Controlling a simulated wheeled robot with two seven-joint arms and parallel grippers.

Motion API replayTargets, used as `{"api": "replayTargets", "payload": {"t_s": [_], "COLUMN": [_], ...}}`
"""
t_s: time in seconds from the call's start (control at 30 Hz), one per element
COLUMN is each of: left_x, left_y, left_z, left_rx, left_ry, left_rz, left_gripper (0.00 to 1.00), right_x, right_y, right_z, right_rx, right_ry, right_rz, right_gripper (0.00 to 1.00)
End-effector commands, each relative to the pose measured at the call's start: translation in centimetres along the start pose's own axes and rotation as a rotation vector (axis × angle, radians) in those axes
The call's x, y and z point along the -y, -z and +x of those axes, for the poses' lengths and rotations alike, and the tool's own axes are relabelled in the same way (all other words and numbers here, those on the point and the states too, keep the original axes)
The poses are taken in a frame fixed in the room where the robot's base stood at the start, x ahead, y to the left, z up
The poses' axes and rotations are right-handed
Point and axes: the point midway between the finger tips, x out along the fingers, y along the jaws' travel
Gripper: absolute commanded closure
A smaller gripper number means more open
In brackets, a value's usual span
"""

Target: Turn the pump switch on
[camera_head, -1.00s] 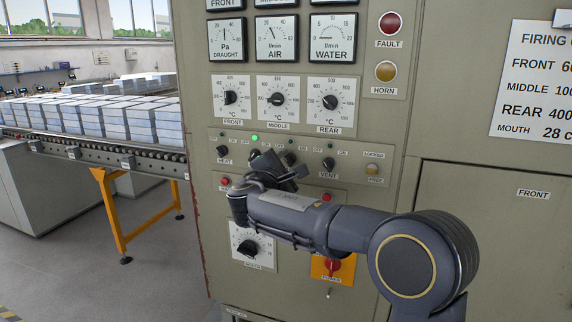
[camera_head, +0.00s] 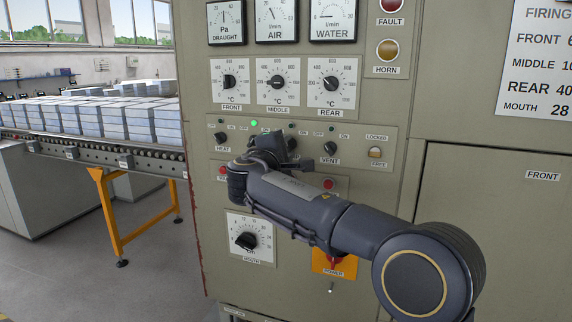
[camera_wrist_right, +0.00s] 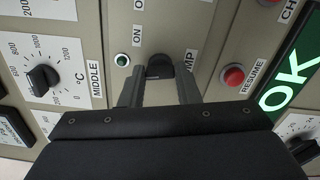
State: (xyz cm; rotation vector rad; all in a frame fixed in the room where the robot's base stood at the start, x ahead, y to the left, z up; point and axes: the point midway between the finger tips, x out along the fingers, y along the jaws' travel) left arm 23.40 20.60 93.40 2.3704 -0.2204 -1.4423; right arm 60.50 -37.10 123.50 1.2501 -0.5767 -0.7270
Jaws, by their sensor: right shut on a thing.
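The pump switch (camera_wrist_right: 160,66) is a black knob in the right wrist view, with part of its label hidden behind a finger. My right gripper (camera_wrist_right: 159,92) has one finger on each side of it and is shut on it. In the head view my right gripper (camera_head: 275,147) is at the row of switches, and my wrist hides much of the pump switch and its label. The green lamp (camera_wrist_right: 121,60) beside the switch looks dark. My left gripper is not in view.
The heat switch (camera_head: 221,137) and vent switch (camera_head: 330,148) flank my gripper. A lit green lamp (camera_head: 253,123) is on the same row. Dials are above; the red power switch (camera_head: 333,262) is below my forearm. A conveyor (camera_head: 90,147) stands at left.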

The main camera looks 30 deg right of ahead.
Motion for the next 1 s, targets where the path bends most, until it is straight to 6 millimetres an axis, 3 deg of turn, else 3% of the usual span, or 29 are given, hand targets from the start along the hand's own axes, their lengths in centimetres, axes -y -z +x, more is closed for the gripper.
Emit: {"api": "replayTargets", "payload": {"t_s": [0.03,0.4,1.0], "left_x": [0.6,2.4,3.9], "left_y": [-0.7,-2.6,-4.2], "left_z": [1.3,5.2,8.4], "left_rx": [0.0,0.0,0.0], "left_ry": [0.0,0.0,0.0], "left_rz": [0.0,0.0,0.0], "left_gripper": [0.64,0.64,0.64], "right_x": [0.8,0.8,0.5], "right_y": [0.2,0.2,0.2], "right_z": [0.0,0.0,0.0], "right_rx": [0.0,0.0,0.001], "right_ry": [0.0,0.002,0.004], "right_rz": [0.047,0.396,0.8], "right_gripper": [0.94,0.94,0.94]}}
